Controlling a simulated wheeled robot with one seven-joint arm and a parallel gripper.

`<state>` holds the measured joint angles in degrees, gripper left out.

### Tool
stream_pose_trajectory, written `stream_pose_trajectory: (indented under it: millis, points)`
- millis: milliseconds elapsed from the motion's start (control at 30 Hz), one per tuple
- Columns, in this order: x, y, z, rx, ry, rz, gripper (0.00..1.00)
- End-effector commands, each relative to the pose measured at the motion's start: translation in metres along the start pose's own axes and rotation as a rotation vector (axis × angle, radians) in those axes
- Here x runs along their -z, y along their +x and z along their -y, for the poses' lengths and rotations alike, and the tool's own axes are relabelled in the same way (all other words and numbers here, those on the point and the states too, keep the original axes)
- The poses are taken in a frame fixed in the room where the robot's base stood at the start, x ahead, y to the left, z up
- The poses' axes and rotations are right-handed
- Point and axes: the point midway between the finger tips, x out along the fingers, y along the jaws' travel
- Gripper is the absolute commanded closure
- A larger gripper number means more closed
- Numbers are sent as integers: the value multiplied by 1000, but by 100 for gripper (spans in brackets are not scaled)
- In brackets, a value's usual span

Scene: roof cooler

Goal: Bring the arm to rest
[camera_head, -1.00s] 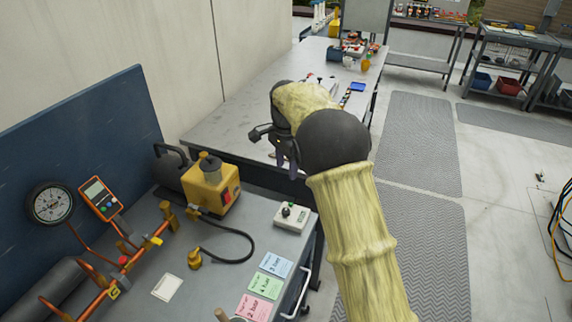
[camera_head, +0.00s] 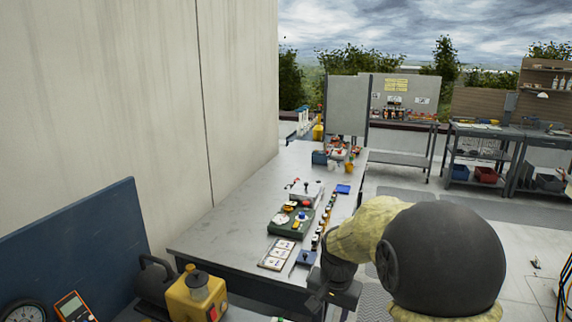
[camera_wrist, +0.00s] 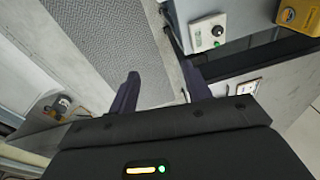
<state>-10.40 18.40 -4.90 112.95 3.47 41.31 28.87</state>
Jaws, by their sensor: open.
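My arm (camera_head: 430,255) is bent in the lower right of the head view, its yellow sleeve and dark round joint in front of the bench's right side. My gripper is mostly hidden there, with dark wrist parts (camera_head: 335,285) low at the bench's near right corner. In the wrist view my gripper (camera_wrist: 158,92) is open, its two dark fingers apart with nothing between them. Below the fingers lie the grey floor mat (camera_wrist: 100,40) and bench edges.
A long grey bench (camera_head: 225,220) carries a green gauge unit (camera_head: 291,222), cards (camera_head: 277,254) and blue trays. A yellow pump (camera_head: 195,296) stands on the nearer bench; a white switch box (camera_wrist: 208,33) shows in the wrist view. Open floor lies at right.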

Motion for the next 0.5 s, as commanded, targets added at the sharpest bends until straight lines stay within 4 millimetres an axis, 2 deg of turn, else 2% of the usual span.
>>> stream_pose_trajectory:
  millis: [33,300,500]
  points:
    - [-11,-6,-15,4,-38,-9,51]
    - [-75,-15,-80,7,-292,-71,51]
    - [-111,-16,-109,-1,-429,-105,51]
